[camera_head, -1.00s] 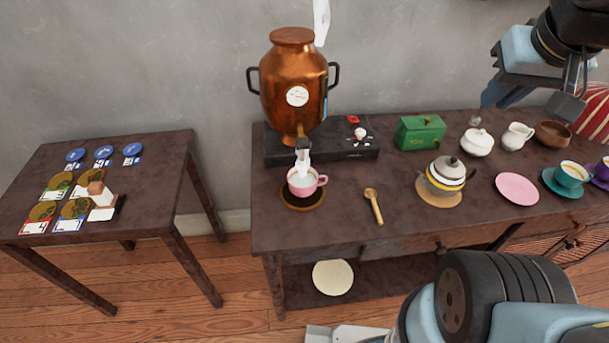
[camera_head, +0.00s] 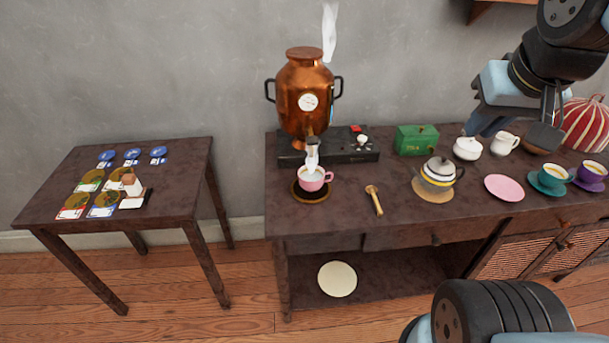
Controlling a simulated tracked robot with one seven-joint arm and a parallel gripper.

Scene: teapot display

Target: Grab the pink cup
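The pink cup (camera_head: 312,178) stands upright on a dark round saucer (camera_head: 297,194) under the spout of the copper samovar (camera_head: 303,98). Its handle points right, its inside looks pale, and white steam or liquid shows between spout and cup. My gripper (camera_head: 514,128) is at the upper right, far to the right of the cup. Its fingers look spread apart with nothing held between them. It hangs in front of the table's back right part and partly covers a brown bowl.
On the dark table (camera_head: 340,222) are a wooden spoon (camera_head: 374,200), a striped teapot (camera_head: 437,173), a green box (camera_head: 416,140), a pink plate (camera_head: 504,188) and a teal cup (camera_head: 552,175). A side table (camera_head: 60,187) with cards stands left, across a gap.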

